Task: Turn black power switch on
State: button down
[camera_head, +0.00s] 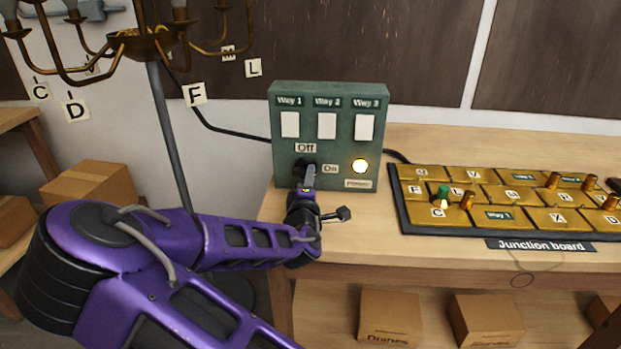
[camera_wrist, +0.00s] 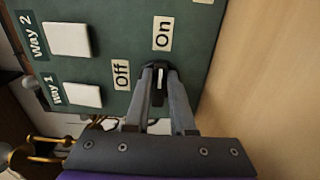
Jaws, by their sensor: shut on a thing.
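The green switch box (camera_head: 327,97) stands on the wooden table. Its black power switch (camera_head: 299,166) is at the lower left, below the "Off" label (camera_head: 306,147) and left of the "On" label (camera_head: 330,168). My gripper (camera_head: 309,176) reaches it from the front and partly hides it. In the wrist view, my gripper (camera_wrist: 160,74) is shut on the black power switch (camera_wrist: 158,94), one finger on each side. The switch's pale mark lines up toward the "On" label (camera_wrist: 162,33). The round power light (camera_head: 360,166) glows yellow-white.
Three white way switches sit along the box's upper part, including Way 2 (camera_head: 326,126). The junction board (camera_head: 500,215) with brass plates and pegs lies to the right. A brass chandelier (camera_head: 140,42) hangs at the upper left.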

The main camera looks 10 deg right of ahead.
jog(key=shift+w, duration=0.1)
jog(key=c, duration=0.8)
grip_release()
jog(key=shift+o, duration=0.2)
